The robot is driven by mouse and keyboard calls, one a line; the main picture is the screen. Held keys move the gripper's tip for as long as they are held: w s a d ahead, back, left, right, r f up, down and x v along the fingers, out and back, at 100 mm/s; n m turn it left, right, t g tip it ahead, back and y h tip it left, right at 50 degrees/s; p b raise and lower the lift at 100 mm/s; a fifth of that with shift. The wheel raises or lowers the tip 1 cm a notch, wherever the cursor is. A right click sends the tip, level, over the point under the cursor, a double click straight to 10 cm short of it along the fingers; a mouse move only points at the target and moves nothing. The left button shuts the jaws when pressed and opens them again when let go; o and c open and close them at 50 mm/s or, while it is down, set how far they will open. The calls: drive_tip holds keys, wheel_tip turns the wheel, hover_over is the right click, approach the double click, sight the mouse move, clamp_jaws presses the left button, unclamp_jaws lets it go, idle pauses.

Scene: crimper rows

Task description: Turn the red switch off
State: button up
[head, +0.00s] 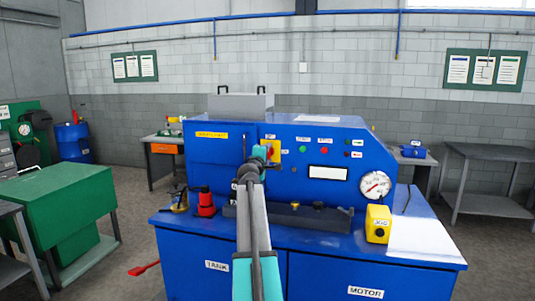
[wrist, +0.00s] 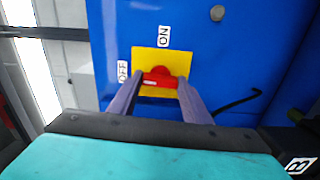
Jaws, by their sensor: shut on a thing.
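The red switch (wrist: 157,77) is a rotary knob on a yellow plate (wrist: 150,57) on the blue machine's front panel. In the wrist view an ON label is above the plate and an OFF label is at its left. My gripper (wrist: 158,84) is shut on the red knob, with one grey finger on each side of it. In the head view the yellow plate (head: 274,148) shows just right of my gripper (head: 262,155), and my arm hides part of the switch area.
The blue machine (head: 215,246) has a pressure gauge (head: 375,185) at its right. A yellow box (head: 378,224) and a red bottle jack (head: 205,204) stand on its ledge. A green cabinet (head: 70,200) is at the left.

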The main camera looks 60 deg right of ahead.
drive_tip(key=shift+n, duration=0.5)
drive_tip(key=o, duration=1)
drive_tip(key=shift+w, duration=0.1)
drive_tip(key=shift+o, duration=0.2)
drive_tip(key=shift+a, duration=0.1)
drive_tip(key=b+v, duration=0.3)
drive_tip(key=v, duration=1)
drive_tip(key=shift+s+a, duration=0.25)
drive_tip(key=shift+a, duration=0.05)
